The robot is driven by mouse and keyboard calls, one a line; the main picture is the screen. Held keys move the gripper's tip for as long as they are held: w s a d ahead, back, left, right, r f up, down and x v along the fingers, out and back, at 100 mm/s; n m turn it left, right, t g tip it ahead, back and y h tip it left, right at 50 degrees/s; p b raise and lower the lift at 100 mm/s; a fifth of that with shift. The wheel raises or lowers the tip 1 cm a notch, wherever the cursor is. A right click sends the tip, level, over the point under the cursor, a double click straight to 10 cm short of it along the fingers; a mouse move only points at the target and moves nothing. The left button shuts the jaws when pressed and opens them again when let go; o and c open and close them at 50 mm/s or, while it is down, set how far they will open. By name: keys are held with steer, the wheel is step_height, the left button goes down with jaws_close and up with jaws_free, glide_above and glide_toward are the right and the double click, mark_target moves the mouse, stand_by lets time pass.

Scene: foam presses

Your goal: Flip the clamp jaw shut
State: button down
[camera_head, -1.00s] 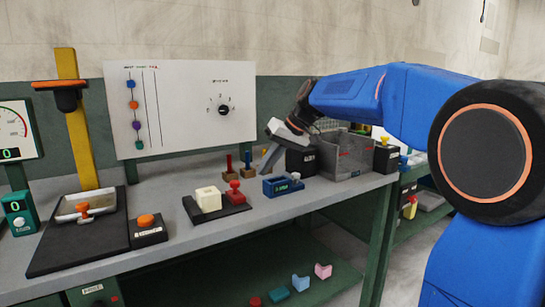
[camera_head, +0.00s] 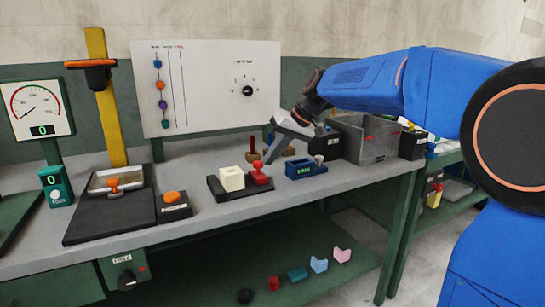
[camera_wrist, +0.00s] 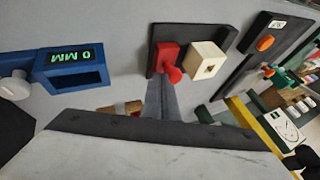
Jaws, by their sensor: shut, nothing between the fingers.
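A red clamp jaw (camera_head: 260,174) with a rounded knob stands beside a cream block (camera_head: 232,178) on a small black base plate (camera_head: 226,196) on the bench. In the wrist view the red clamp jaw (camera_wrist: 170,60) and the cream block (camera_wrist: 205,60) sit side by side, apart. My gripper (camera_head: 269,160) is shut and empty, angled down, with its tips just behind the red jaw. In the wrist view my grey gripper fingers (camera_wrist: 163,80) end right beside the red jaw. I cannot tell whether they touch it.
A blue gauge (camera_head: 306,168) reading 0 stands right of the clamp, with a grey bin (camera_head: 366,140) behind. An orange-button box (camera_head: 174,206) and a black press base (camera_head: 110,222) are to the left. The bench front before the clamp is clear.

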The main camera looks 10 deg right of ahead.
mark_target(258, 176)
steer(key=shift+s+a, duration=0.2)
steer(key=shift+a, duration=0.5)
steer(key=shift+s+a, duration=0.25)
steer(key=shift+a, duration=0.5)
steer(key=shift+s+a, duration=0.2)
steer(key=shift+a, duration=0.5)
